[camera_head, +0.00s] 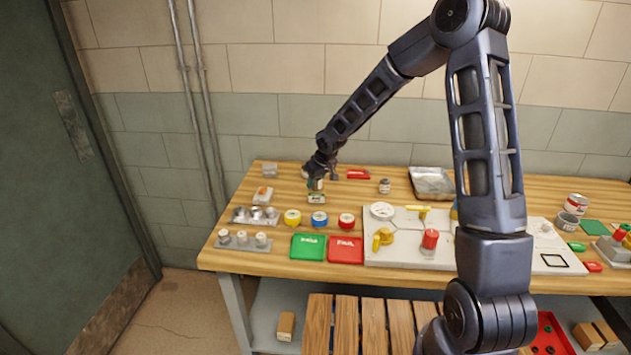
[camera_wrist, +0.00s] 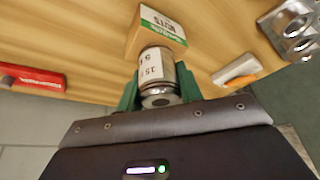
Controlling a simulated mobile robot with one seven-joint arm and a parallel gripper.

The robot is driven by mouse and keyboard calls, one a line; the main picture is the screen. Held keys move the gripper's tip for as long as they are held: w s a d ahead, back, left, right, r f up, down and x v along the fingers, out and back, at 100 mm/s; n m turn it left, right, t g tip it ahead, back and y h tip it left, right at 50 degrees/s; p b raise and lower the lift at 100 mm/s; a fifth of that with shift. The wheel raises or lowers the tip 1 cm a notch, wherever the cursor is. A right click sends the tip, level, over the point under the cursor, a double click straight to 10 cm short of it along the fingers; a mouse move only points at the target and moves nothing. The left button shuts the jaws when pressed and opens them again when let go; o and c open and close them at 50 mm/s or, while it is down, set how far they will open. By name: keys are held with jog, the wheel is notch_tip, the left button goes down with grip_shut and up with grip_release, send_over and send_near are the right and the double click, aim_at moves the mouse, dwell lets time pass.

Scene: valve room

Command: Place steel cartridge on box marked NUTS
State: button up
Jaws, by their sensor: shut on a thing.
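The steel cartridge (camera_wrist: 155,65) is a short metal cylinder with a white printed label. My gripper (camera_wrist: 158,92) has its green fingers on either side of it and is shut on it. The box marked NUTS (camera_wrist: 157,30) is a small cardboard-coloured block with a white and green label, directly beyond the cartridge's far end in the wrist view. In the head view my gripper (camera_head: 317,180) is over the box (camera_head: 316,198) at the table's left part. The cartridge is mostly hidden there by my gripper. I cannot tell whether cartridge and box touch.
A white-and-orange block (camera_head: 263,195) lies left. Yellow, blue and red rolls (camera_head: 319,219) stand in front, behind green (camera_head: 308,247) and red trays.

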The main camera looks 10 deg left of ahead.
jog(key=o, duration=1.2)
jog(key=shift+f, duration=0.1)
jog(key=shift+c, duration=0.2)
jog(key=v, duration=1.2)
jog(key=shift+r, duration=0.2)
